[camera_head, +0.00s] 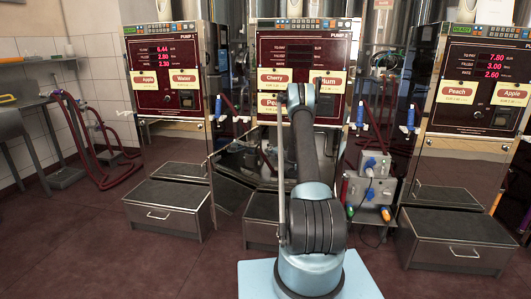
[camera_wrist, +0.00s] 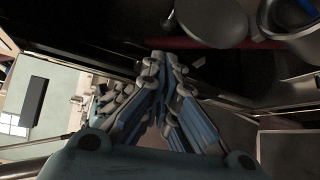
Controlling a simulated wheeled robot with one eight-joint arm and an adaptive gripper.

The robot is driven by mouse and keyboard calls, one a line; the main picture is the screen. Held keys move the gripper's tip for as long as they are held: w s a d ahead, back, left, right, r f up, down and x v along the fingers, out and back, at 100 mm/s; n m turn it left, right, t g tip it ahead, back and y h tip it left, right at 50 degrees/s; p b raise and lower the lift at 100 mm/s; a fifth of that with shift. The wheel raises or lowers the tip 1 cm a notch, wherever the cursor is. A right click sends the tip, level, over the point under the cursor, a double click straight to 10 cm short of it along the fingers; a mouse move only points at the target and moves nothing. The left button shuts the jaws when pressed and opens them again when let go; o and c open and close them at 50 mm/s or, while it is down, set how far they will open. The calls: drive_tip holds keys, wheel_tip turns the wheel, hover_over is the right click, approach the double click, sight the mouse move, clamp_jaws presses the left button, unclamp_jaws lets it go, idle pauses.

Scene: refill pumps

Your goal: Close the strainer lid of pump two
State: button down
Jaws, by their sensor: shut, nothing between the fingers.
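Pump two (camera_head: 303,45) is the middle cabinet in the head view, its front partly hidden by my arm. Its lower hatch is open, with a shiny panel (camera_head: 232,160) tilted out and a dark interior behind my arm. In the wrist view, a rounded grey disc (camera_wrist: 212,22), perhaps the strainer lid, is at the top, right of my gripper. Beside it is a grey ring with blue inside (camera_wrist: 285,20), perhaps the strainer opening, cut by the frame edge. My gripper (camera_wrist: 160,62) is shut and empty, below and left of the disc. In the head view it is hidden.
Pump 1 (camera_head: 166,70) stands at left and another pump (camera_head: 478,80) at right. Drawer steps (camera_head: 170,208) (camera_head: 455,240) jut out at floor level. A grey box with plugs and hoses (camera_head: 370,190) stands right of pump two. The red floor at front left is clear.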

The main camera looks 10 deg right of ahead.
drive_tip(key=x, duration=0.8)
drive_tip(key=shift+w, duration=0.45)
